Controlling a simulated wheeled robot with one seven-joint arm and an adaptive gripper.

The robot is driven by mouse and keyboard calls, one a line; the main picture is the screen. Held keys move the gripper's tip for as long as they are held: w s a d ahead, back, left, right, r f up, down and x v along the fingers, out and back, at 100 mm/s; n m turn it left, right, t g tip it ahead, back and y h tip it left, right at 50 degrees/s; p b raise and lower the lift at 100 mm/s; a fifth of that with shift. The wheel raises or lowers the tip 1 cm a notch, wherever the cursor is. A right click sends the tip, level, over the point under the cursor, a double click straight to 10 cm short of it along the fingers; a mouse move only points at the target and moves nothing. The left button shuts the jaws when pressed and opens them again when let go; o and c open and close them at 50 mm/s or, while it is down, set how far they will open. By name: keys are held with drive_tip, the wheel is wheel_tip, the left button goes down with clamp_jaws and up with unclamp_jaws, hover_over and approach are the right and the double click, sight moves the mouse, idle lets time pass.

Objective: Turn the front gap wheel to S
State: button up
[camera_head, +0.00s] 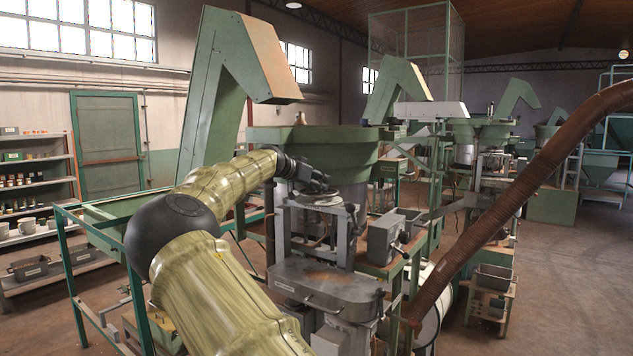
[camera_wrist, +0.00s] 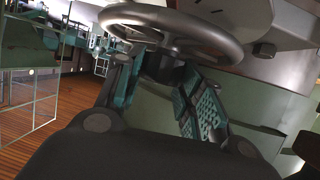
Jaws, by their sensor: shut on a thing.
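The front gap wheel (camera_wrist: 185,25) is a grey metal handwheel with a rounded rim and spokes, at the top of the wrist view. In the head view the wheel (camera_head: 320,199) lies roughly flat on top of the nearest machine, partly under my gripper. My gripper (camera_wrist: 160,66) has its two teal-padded fingers on either side of a dark part at the wheel's near side. It is shut on the wheel, though the exact contact is partly hidden. In the head view my gripper (camera_head: 316,182) is at the wheel. No S mark is readable.
A brown hose (camera_head: 500,207) crosses the right side. A green rail frame (camera_head: 75,270) is at left.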

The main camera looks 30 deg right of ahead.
idle(0.5)
drive_tip(key=o, duration=1)
drive_tip(key=v, duration=0.7)
drive_tip(key=shift+a, duration=0.2)
drive_tip(key=shift+a+r, duration=0.1)
